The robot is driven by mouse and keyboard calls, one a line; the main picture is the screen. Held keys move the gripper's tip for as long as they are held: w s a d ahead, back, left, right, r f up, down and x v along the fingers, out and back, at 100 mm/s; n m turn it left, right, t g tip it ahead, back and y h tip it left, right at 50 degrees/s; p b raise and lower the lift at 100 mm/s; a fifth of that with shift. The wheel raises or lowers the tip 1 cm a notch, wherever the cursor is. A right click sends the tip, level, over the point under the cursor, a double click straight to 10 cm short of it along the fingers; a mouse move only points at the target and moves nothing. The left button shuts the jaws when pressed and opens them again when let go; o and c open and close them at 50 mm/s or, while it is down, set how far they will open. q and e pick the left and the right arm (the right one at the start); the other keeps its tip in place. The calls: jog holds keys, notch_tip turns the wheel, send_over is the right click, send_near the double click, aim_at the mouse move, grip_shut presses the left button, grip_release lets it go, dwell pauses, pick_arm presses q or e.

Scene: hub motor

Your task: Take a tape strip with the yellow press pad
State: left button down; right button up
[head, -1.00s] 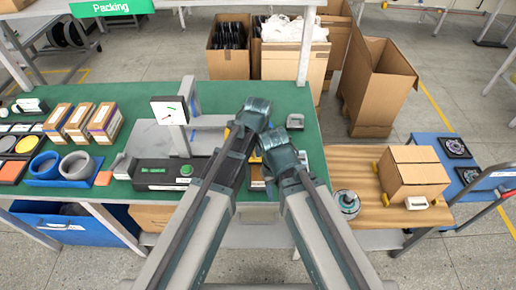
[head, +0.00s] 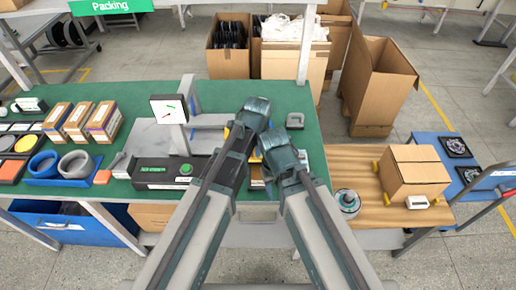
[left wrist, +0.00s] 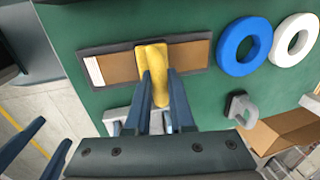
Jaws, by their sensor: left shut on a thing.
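In the left wrist view the yellow press pad (left wrist: 153,58) is between the fingers of my left gripper (left wrist: 158,85), which is shut on it. The pad's far end overlaps a dark-framed flat tray (left wrist: 205,36) with brown strip surfaces (left wrist: 188,55) on both sides of the pad. A white piece (left wrist: 94,70) lies at the tray's left end. I cannot tell whether the pad touches the brown surface. Two blue-grey fingers of my right gripper (left wrist: 45,142) show at the lower left, apart and empty. In the head view my arms hide the pad and most of the tray.
A blue ring (left wrist: 244,46) and a white ring (left wrist: 295,41) lie right of the tray, with a grey handle-shaped part (left wrist: 240,109) below. A cardboard box (head: 413,172) stands right.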

pick_arm(q)
jog(key=shift+f+b, duration=0.45)
jog(key=shift+f, duration=0.05)
dwell(1.2)
jog(key=shift+r, duration=0.15)
notch_tip(320, 180, up, 7)
jog(key=p, duration=0.7)
